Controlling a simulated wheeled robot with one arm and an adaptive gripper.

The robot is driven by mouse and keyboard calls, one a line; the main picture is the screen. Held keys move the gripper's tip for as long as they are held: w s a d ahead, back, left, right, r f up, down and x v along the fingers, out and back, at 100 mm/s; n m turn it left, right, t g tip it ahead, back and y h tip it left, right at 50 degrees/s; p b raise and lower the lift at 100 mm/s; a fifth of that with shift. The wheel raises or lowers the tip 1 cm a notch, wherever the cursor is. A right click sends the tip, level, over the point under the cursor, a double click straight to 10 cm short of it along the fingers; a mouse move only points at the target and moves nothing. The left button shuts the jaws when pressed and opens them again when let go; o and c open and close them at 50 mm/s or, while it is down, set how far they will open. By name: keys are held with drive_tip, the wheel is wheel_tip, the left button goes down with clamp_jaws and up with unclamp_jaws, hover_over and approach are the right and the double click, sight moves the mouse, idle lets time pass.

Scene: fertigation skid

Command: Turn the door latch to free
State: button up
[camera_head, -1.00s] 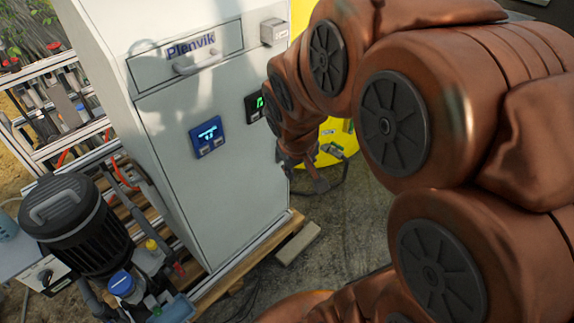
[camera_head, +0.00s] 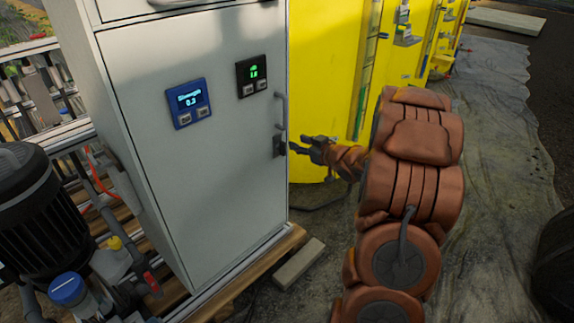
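The door latch (camera_head: 279,146) is a small dark fitting on the right edge of the grey cabinet door (camera_head: 225,170), below a vertical door handle (camera_head: 281,110). My gripper (camera_head: 298,144) is just right of the latch, pointing left at it. Its dark fingers look spread apart, with nothing visible between them. The fingertips are very close to the latch; I cannot tell whether they touch it. The door looks closed.
A blue display (camera_head: 188,103) and a black display (camera_head: 251,75) sit on the door. A yellow tank (camera_head: 330,80) stands behind my gripper. A black motor (camera_head: 40,215) and pipework stand at left. A loose block (camera_head: 299,263) lies before the pallet.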

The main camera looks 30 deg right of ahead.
sight(281, 148)
drive_tip(key=shift+s+f+t+y+b, duration=0.75)
drive_tip(key=shift+f+t+y+b, duration=0.45)
drive_tip(key=shift+f+b, duration=0.65)
drive_tip(key=b+x, duration=0.1)
drive_tip(key=x, duration=0.6)
drive_tip(key=shift+f, duration=0.3)
drive_tip(key=shift+a, duration=0.1)
clamp_jaws()
